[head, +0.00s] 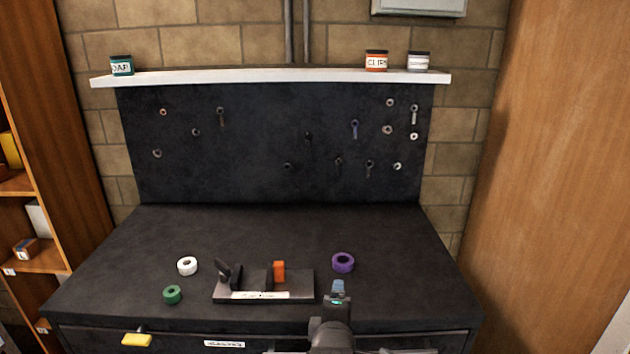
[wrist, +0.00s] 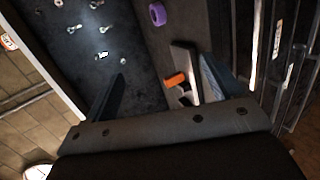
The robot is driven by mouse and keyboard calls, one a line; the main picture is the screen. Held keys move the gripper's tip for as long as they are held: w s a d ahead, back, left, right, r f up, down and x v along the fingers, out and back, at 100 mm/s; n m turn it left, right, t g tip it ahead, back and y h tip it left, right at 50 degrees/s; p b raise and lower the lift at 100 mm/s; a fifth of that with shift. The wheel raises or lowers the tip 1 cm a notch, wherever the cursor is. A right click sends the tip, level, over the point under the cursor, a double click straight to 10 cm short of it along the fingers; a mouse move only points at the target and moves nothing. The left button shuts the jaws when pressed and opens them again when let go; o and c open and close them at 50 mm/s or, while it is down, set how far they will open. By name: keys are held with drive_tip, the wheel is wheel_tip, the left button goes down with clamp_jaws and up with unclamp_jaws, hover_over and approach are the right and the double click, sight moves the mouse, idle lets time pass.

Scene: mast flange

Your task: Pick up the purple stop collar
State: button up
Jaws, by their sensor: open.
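The purple stop collar (head: 343,270) is a thick ring lying on the right part of the dark bench top, apart from the other parts. It also shows near the top of the wrist view (wrist: 153,17), ahead of the fingers. My gripper (head: 338,286) is in front of the collar, on the camera's side, and just right of the fixture. In the wrist view my gripper (wrist: 163,70) is open, with nothing between its fingers. The collar is outside the fingers, and no contact shows.
A black fixture (head: 302,290) with an orange block (head: 279,271) stands left of my gripper. A white ring (head: 180,269) and a green ring (head: 173,301) lie farther left. A dark pegboard (head: 260,150) with hanging hardware rises behind. The bench around the collar is clear.

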drive_tip(key=w+a+r+n+g, duration=0.15)
drive_tip(key=w+n+g, duration=0.45)
drive_tip(key=w, duration=1.2)
drive_tip(key=n+g+h, duration=0.2)
drive_tip(key=n+g, duration=0.2)
approach(343, 259)
drive_tip(key=x, duration=0.3)
drive_tip(key=shift+s+a+f, duration=0.1)
drive_tip(key=shift+a+f, duration=0.05)
drive_tip(key=shift+f, duration=0.05)
drive_tip(key=shift+x, duration=2.75)
drive_tip(key=shift+r, duration=0.1)
drive_tip(key=c, duration=1.1)
